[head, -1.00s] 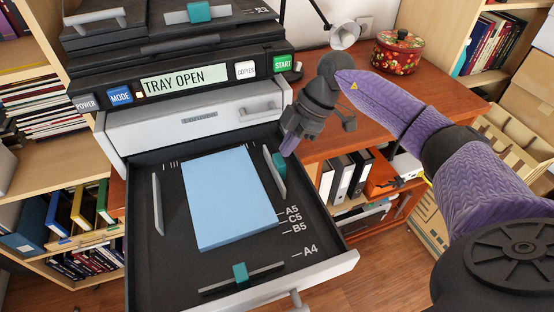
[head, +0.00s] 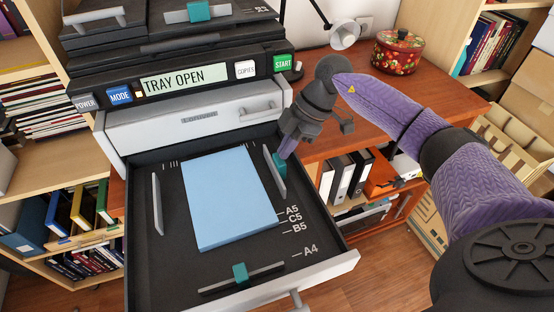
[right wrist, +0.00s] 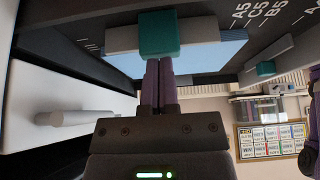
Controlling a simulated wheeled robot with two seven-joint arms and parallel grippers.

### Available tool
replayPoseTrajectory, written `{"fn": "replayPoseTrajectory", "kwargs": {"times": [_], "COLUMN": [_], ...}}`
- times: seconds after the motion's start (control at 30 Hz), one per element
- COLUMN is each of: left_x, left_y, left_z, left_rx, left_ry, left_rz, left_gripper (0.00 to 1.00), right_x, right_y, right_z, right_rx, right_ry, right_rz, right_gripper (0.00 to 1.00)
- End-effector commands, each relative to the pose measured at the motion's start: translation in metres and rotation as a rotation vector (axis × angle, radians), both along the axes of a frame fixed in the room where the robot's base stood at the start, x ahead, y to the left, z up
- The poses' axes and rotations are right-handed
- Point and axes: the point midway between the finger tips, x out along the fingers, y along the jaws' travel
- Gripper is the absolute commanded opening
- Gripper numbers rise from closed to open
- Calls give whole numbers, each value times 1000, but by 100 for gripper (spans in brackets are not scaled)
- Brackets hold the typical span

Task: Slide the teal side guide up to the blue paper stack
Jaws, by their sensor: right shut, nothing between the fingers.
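The side guide is a grey upright plate with a teal tab (head: 280,164), standing in the open tray right of the blue paper stack (head: 225,195). A narrow strip of dark tray floor shows between guide and stack. My right gripper (head: 287,154) is shut and empty, its fingertips at the outer, right side of the teal tab. In the right wrist view the fingers (right wrist: 160,82) reach the teal tab (right wrist: 159,35) and appear to touch it; the blue stack (right wrist: 208,58) shows behind the guide. My left gripper is not in view.
The dark tray (head: 150,265) also holds a grey left guide (head: 157,205) and a front guide with a teal tab (head: 240,274). The printer panel (head: 185,80) reads TRAY OPEN. A wooden desk (head: 400,110) with a red pot (head: 398,50) and lamp (head: 345,36) stands at right.

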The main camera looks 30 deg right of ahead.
Motion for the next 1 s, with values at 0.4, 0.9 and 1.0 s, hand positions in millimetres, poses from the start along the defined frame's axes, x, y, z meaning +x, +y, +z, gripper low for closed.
{"fn": "replayPoseTrajectory", "kwargs": {"times": [0.4,0.9,1.0], "left_x": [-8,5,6], "left_y": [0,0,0], "left_z": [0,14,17], "left_rx": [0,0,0], "left_ry": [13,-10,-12], "left_rz": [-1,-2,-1], "left_gripper": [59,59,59], "right_x": [0,3,4], "right_y": [3,20,24], "right_z": [-6,-6,-6], "right_rx": [-1,-3,-2], "right_ry": [3,7,7], "right_rz": [0,2,2], "right_gripper": [0,0,0]}}
